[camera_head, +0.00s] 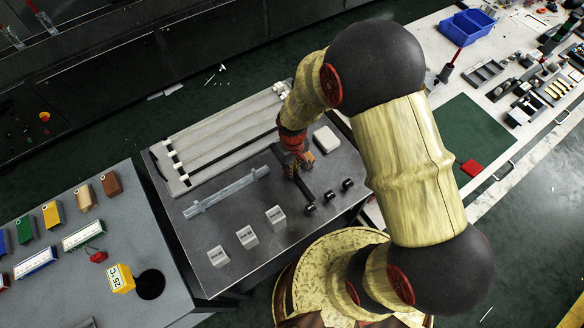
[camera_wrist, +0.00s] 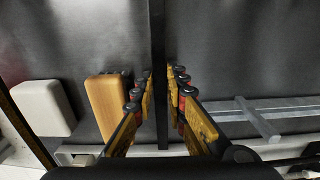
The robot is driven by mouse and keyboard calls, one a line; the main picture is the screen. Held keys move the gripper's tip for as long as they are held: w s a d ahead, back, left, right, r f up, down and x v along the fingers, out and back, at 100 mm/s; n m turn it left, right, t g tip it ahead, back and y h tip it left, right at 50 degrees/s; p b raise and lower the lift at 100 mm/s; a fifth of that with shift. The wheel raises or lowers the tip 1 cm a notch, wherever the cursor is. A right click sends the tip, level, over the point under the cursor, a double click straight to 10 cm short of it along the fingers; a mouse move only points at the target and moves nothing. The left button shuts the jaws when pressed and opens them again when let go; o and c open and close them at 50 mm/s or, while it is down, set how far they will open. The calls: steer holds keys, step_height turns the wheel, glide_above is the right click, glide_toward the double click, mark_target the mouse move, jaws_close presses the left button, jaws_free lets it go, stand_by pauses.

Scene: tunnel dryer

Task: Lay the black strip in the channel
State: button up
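The black strip (camera_wrist: 157,45) runs upright through the middle of the wrist view, between the fingers of my gripper (camera_wrist: 160,76). In the head view part of the dark strip (camera_head: 305,189) shows on the grey table beside my gripper (camera_head: 297,168). The fingers stand on both sides of the strip, close to it. I cannot tell whether they press on it or whether the strip is off the table. A pale grey channel-like rail (camera_head: 228,192) with crosspieces lies left of my gripper, and it shows at right in the wrist view (camera_wrist: 290,107). The strip is apart from it.
A ribbed pale tray (camera_head: 222,140) lies along the table's back. Three light blocks (camera_head: 247,237) stand at the front, and small black cylinders (camera_head: 328,195) lie right of the strip. A whitish block (camera_head: 326,139) and a wooden-coloured block (camera_wrist: 107,103) are near. Bare table lies between rail and blocks.

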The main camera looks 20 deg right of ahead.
steer(key=o, duration=0.4)
steer(key=shift+r, duration=0.1)
